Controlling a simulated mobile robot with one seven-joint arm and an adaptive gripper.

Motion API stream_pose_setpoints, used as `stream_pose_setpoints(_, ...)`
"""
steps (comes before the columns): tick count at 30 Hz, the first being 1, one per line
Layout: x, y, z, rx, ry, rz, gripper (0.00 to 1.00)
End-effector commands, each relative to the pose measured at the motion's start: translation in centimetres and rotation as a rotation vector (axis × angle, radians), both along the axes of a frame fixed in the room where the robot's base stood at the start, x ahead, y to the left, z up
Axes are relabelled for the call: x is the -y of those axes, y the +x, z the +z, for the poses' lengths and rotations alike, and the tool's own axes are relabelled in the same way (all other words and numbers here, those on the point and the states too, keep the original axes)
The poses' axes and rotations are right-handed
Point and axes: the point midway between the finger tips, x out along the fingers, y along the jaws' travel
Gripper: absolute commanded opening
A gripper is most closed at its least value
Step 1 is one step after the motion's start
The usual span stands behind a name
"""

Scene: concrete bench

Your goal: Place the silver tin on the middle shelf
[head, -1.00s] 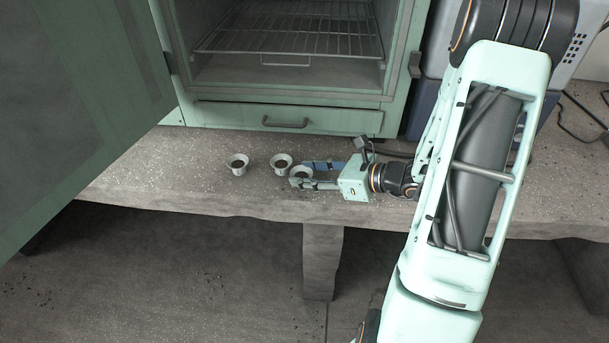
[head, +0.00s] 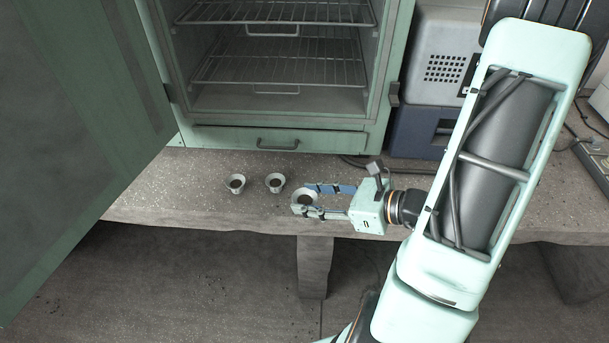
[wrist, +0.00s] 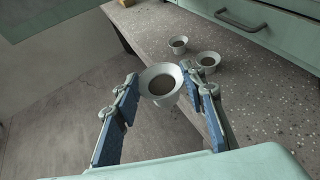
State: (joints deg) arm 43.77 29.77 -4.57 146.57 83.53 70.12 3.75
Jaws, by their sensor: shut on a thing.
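My gripper (head: 308,199) is shut on a pale silver-grey, flared tin (head: 304,200) with dark contents. The tin is upright between the blue-padded fingers; it also shows in the wrist view (wrist: 161,84). It hangs near the front of the bench, apparently a little above the top. The open cabinet holds an upper wire shelf (head: 275,14) and a lower wire shelf (head: 280,66) in the head view. The cabinet's top is out of view, so I cannot tell how many shelves there are. Both visible shelves look empty.
Two similar cups, a left one (head: 236,183) and a right one (head: 275,182), stand on the bench (head: 170,195). The cabinet door (head: 70,130) stands open at left. A drawer (head: 330,142) is shut below. A grey-blue device (head: 440,70) stands right of the cabinet.

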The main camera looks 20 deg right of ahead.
Motion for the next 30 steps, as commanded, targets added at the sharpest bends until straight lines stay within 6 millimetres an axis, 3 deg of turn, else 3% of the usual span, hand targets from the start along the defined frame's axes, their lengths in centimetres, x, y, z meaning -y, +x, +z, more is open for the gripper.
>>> stream_pose_setpoints(1,0.0,-0.3,1.1,-0.005,0.006,-0.002,0.11)
stream_pose_setpoints(3,0.1,-0.5,1.1,-0.005,0.006,-0.001,0.11)
stream_pose_setpoints(23,-0.1,-2.2,1.1,0.000,0.000,0.001,0.11)
stream_pose_setpoints(26,0.1,-1.7,1.7,0.002,-0.004,0.008,0.11)
stream_pose_setpoints(30,0.5,0.7,4.5,0.002,-0.013,0.033,0.11)
